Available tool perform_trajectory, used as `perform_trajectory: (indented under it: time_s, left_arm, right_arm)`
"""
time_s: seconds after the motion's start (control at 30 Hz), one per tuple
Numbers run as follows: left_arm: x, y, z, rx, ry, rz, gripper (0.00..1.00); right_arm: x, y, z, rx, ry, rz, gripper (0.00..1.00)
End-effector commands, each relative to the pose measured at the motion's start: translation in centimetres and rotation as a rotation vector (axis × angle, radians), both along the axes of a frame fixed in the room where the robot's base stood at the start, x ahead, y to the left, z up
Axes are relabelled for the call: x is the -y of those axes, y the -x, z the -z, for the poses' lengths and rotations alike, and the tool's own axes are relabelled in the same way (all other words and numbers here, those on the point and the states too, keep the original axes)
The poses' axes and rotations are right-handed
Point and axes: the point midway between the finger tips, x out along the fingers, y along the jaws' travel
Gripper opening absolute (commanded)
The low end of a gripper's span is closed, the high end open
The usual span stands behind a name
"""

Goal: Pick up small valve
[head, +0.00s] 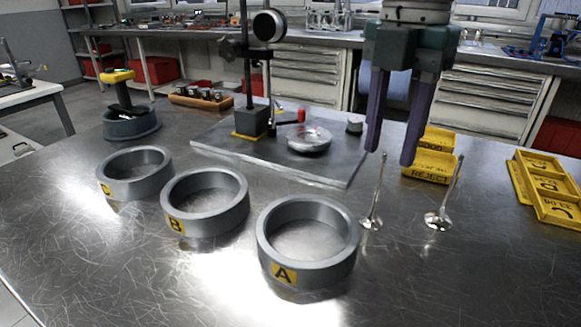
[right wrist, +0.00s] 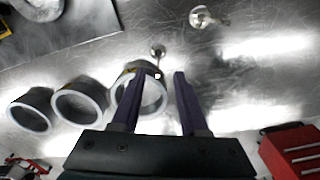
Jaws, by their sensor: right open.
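Two shiny metal valves stand head-down with stems up on the steel table. The small valve (head: 371,221) is just right of ring A, and the larger valve (head: 439,219) is further right. My right gripper (head: 390,155) is open and empty, pointing down, with its purple fingers around the height of the stem tops. In the right wrist view the open gripper (right wrist: 166,74) has the small valve (right wrist: 157,52) just beyond the fingertips, its stem end near the left finger. The larger valve (right wrist: 200,16) lies further off there. My left gripper is out of view.
Grey rings A (head: 307,272), B (head: 205,222) and C (head: 135,185) stand left of the valves. A dark plate (head: 325,172) with a dial stand lies behind. A yellow reject bin (head: 430,166) and a yellow tray (head: 550,186) are at the right. The front right table is clear.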

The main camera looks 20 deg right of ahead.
Motion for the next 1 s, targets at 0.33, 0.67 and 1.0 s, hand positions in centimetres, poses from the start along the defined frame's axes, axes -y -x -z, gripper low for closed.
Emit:
perform_trajectory:
  time_s: [0.33, 0.67, 1.0]
  left_arm:
    - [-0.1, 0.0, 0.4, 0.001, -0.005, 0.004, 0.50]
    - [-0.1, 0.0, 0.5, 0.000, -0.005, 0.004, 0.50]
    - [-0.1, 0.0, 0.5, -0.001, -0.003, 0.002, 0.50]
  right_arm:
    - [-0.2, -0.2, 4.5, -0.002, 0.002, 0.002, 0.44]
    - [-0.2, -0.2, 6.0, 0.003, 0.001, -0.001, 0.44]
    - [-0.2, -0.2, 6.0, 0.003, 0.001, 0.000, 0.11]
